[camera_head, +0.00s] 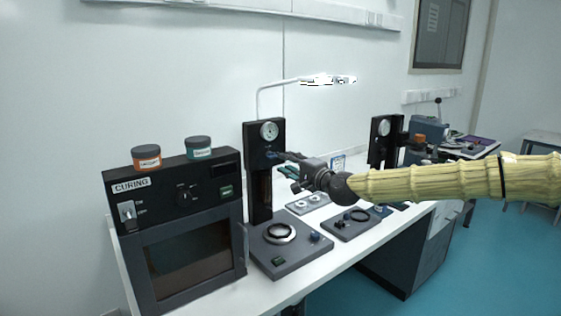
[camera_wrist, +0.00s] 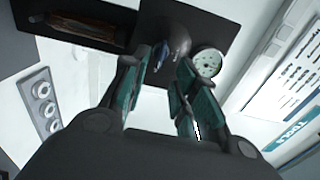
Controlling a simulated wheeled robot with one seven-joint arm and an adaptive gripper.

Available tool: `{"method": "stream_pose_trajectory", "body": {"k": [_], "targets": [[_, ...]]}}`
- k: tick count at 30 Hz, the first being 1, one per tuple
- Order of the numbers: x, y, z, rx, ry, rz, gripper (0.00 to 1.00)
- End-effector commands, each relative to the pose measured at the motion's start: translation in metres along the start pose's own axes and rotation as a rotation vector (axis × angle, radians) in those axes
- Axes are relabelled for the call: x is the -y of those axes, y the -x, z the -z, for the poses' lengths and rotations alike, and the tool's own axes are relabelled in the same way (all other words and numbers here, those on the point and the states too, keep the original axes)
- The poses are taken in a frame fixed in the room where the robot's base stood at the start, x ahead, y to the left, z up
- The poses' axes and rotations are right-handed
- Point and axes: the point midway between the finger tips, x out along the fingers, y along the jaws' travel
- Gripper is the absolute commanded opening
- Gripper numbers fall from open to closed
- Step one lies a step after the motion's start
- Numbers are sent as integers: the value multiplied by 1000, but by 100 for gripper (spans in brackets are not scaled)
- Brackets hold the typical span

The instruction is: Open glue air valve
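The glue station is a black column (camera_head: 262,190) with a round white gauge (camera_head: 269,130) near its top. A small blue valve handle (camera_head: 272,154) sits just below the gauge. My gripper (camera_head: 283,156) reaches in from the right, with its fingertips close to the handle. In the wrist view, my gripper (camera_wrist: 163,65) has its two teal-padded fingers apart. The blue valve handle (camera_wrist: 161,54) shows in the gap between the fingertips, with the gauge (camera_wrist: 207,62) beside the right finger. I cannot tell whether either finger touches the handle.
A black curing oven (camera_head: 185,225) with an orange-labelled jar (camera_head: 146,157) and a teal-labelled jar (camera_head: 198,147) on top stands left. A base plate with a ring (camera_head: 279,233) lies below the column. Trays and a second gauge column (camera_head: 383,140) stand right.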

Motion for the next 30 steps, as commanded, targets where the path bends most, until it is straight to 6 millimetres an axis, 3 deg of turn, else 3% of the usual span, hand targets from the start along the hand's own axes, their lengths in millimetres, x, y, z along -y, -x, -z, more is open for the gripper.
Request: {"method": "stream_pose_trajectory", "body": {"k": [6,12,30], "targets": [[0,36,1,-1,0,0,29],[0,57,0,0,-1,0,29],[-1,66,2,-3,0,-1,29]]}}
